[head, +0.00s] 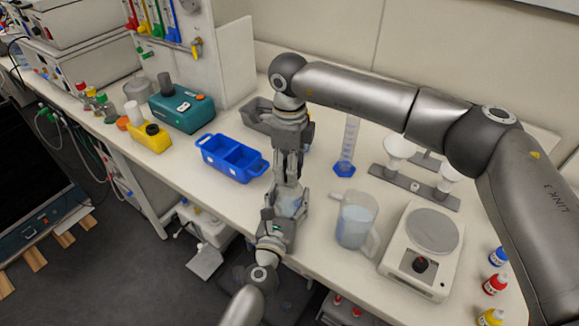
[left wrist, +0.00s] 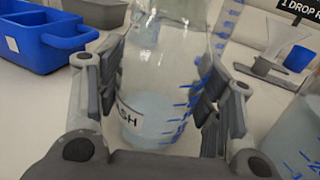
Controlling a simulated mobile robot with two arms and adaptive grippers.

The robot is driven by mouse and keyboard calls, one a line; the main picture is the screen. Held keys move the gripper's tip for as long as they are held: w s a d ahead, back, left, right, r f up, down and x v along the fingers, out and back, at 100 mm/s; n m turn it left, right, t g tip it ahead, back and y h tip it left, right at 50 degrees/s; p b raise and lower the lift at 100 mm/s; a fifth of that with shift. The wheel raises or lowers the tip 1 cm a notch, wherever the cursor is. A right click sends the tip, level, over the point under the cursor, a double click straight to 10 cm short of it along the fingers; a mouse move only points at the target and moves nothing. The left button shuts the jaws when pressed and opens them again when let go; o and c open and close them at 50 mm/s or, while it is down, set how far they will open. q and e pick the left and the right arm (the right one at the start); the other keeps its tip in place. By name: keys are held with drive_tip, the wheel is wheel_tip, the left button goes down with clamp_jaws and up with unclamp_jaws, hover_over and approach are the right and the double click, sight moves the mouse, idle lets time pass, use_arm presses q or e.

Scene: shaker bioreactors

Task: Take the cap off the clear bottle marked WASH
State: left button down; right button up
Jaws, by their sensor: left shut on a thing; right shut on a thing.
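The clear bottle (left wrist: 160,90) stands upright between the fingers of my left gripper (left wrist: 165,105). Its white label shows the letters "ASH", it has blue graduation marks, and it holds some pale liquid low down. In the head view the bottle (head: 289,206) is partly covered by my left gripper (head: 288,203), which is shut on it from the front. My right gripper (head: 287,176) points down from above, its fingers shut at the bottle's top. The cap itself is hidden by those fingers, and the bottle's top is cut off in the left wrist view.
A blue two-compartment bin (head: 230,160) stands left of the bottle, with a grey tray (head: 258,115) behind. To the right are a measuring cylinder (head: 347,145), a jug (head: 356,220) and a white stirrer-like device (head: 421,250). Small dropper bottles (head: 495,284) stand at far right.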

drive_tip(key=shift+r, duration=2)
use_arm(q)
drive_tip(key=shift+c, duration=1.6)
unclamp_jaws()
drive_tip(key=shift+s, duration=0.1)
